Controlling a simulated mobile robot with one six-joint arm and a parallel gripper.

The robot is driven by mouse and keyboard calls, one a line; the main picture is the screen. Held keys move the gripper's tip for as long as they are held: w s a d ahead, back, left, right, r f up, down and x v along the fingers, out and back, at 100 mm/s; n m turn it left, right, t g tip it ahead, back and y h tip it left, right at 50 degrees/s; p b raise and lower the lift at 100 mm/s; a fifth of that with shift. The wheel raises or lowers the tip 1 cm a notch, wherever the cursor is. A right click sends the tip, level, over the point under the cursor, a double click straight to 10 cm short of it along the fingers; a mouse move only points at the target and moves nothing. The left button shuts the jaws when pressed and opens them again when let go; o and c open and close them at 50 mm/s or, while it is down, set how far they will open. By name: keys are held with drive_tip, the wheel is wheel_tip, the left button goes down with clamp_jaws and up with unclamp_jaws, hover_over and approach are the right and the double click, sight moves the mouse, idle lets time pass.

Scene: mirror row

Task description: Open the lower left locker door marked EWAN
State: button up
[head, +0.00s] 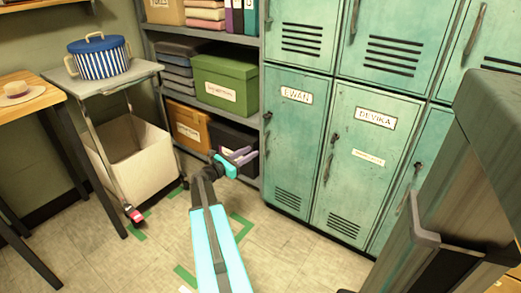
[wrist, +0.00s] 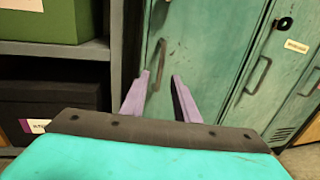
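The lower left locker door marked EWAN (head: 297,150) is green and shut, with its name plate near the top and vent slots at the bottom. Its handle (head: 266,141) is upright along the door's left edge. My gripper (head: 246,156) is in front of the shelf, just left of that handle. In the wrist view, my gripper (wrist: 162,76) is open, its two purple fingers pointing at the EWAN door (wrist: 207,50). The handle (wrist: 156,65) shows in line with the gap between them. I see no contact; the exact distance is unclear.
The shut DEVIKA door (head: 368,165) adjoins on the right. A shelf with a green box (head: 225,83) stands close on the left. A white bin (head: 138,160) and a side table (head: 105,72) are farther left. Floor with green tape marks lies clear before the lockers.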

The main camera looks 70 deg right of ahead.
drive_tip(key=b+x, duration=0.1)
drive_tip(key=x, duration=0.6)
drive_tip(key=shift+d+b, duration=0.3)
drive_tip(key=shift+s, duration=0.15)
